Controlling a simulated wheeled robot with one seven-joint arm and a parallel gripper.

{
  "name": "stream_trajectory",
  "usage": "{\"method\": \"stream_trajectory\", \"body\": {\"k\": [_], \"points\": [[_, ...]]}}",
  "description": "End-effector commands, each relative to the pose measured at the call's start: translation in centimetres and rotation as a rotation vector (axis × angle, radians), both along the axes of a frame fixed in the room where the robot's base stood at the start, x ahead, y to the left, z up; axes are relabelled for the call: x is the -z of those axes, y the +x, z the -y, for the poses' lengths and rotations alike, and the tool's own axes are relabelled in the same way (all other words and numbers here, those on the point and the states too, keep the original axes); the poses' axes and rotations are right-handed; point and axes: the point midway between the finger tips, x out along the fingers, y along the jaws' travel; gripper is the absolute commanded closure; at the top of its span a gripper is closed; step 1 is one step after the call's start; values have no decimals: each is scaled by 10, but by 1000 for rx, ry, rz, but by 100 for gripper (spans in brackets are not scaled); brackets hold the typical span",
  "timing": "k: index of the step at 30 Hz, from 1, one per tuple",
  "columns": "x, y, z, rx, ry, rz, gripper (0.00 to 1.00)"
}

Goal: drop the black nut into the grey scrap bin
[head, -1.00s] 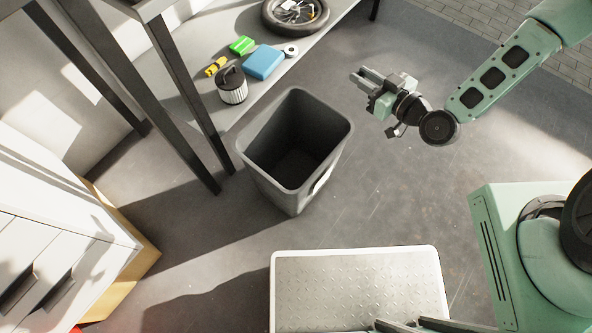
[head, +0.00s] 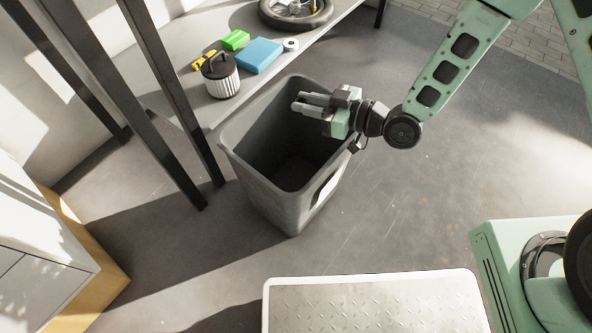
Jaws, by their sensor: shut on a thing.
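The grey scrap bin (head: 270,205) stands upright on the floor, its open top facing up and its inside dark and empty-looking. My gripper (head: 300,103) is over the bin's opening, near its upper right rim, with its fingers pointing left. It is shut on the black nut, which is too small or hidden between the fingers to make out. I cannot tell how high the fingers are above the rim.
A low grey shelf (head: 190,92) behind the bin holds a black-and-white filter (head: 220,80), a blue box (head: 259,56), a green block (head: 235,40), a yellow item (head: 203,61) and a wheel (head: 296,14). Dark posts stand left. A metal-topped platform (head: 375,300) is in front.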

Motion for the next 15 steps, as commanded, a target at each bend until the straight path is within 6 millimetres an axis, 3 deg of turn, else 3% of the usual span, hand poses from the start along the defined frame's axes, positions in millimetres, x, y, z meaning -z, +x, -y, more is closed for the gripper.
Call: {"method": "stream_trajectory", "body": {"k": [15], "points": [[54, 0, 0, 0, 0, -1, 100]]}}
